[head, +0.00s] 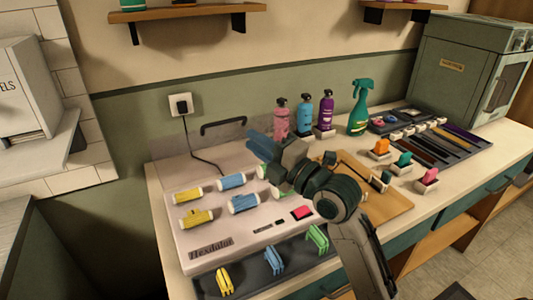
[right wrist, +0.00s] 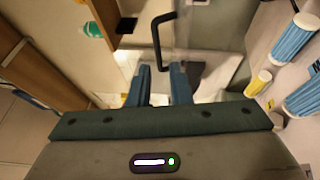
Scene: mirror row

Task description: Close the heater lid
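The heater (head: 225,232) is a pale box labelled Hexdalor on the counter, with yellow and blue rollers on top. Its see-through lid (head: 215,147) stands raised at the back, with a black handle (head: 223,124) along its top edge. My right gripper (head: 257,147) reaches over the heater's right side, close to the lid's right part. In the right wrist view, its two blue fingers are apart with nothing between them, and the handle (right wrist: 157,42) shows beyond the fingertips. I cannot tell whether the gripper touches the lid. My left gripper is not in view.
Pink, blue and purple bottles (head: 304,113) and a green spray bottle (head: 360,108) stand behind my right arm. A wooden board (head: 390,207) lies under it. Clips (head: 318,238) sit in a dark tray in front. A wall plug (head: 181,104) has a cord running down behind the heater.

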